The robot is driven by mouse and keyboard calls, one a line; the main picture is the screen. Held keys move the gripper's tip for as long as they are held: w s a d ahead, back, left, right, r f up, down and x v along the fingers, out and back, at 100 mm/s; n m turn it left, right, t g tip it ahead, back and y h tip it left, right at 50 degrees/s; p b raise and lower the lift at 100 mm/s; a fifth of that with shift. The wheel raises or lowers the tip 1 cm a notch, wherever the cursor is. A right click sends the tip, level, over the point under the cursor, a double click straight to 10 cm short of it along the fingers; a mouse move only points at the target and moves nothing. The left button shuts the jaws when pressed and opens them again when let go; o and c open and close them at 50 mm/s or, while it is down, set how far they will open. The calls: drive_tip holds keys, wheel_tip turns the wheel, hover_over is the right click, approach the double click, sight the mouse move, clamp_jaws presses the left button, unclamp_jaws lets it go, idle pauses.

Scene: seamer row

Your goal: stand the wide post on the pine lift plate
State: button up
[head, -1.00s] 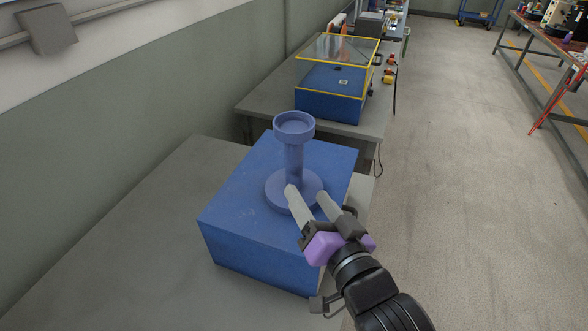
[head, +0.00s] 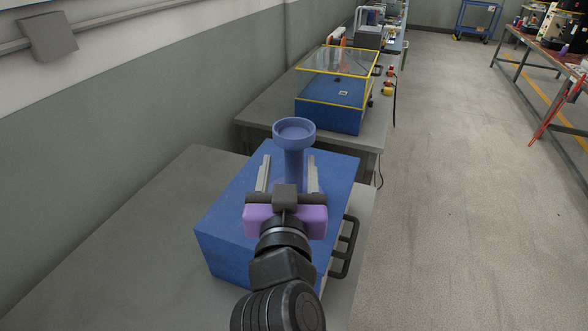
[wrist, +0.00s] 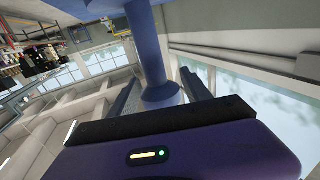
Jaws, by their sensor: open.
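A blue post (head: 293,160) with a wide round foot and a cup-like top stands upright on a blue box (head: 225,225); I take it for the wide post. My gripper (head: 288,172) is open, its two fingers pointing away from me on either side of the post's stem, low down. In the wrist view the post (wrist: 148,55) shows between and beyond the open fingers (wrist: 158,82). I cannot tell whether either finger touches it. My gripper hides much of the foot in the head view. I make out no pine lift plate.
The box sits on a grey table (head: 130,240) beside the wall. A black handle (head: 347,248) sticks out from the box's right side. Behind is another blue box with a yellow-edged clear cover (head: 338,62). The floor (head: 450,180) to the right is open.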

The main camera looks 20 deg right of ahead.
drive_tip(key=x, duration=0.2)
drive_tip(key=shift+w+d, duration=0.2)
drive_tip(key=shift+w, duration=0.1)
drive_tip(key=p+x, duration=0.1)
drive_tip(key=x, duration=0.2)
drive_tip(key=p+x, duration=0.1)
drive_tip(key=x, duration=0.1)
drive_tip(key=shift+d+r+p, duration=0.35)
drive_tip(key=shift+d, duration=0.05)
drive_tip(key=shift+c, duration=0.5)
clamp_jaws()
idle(0.4)
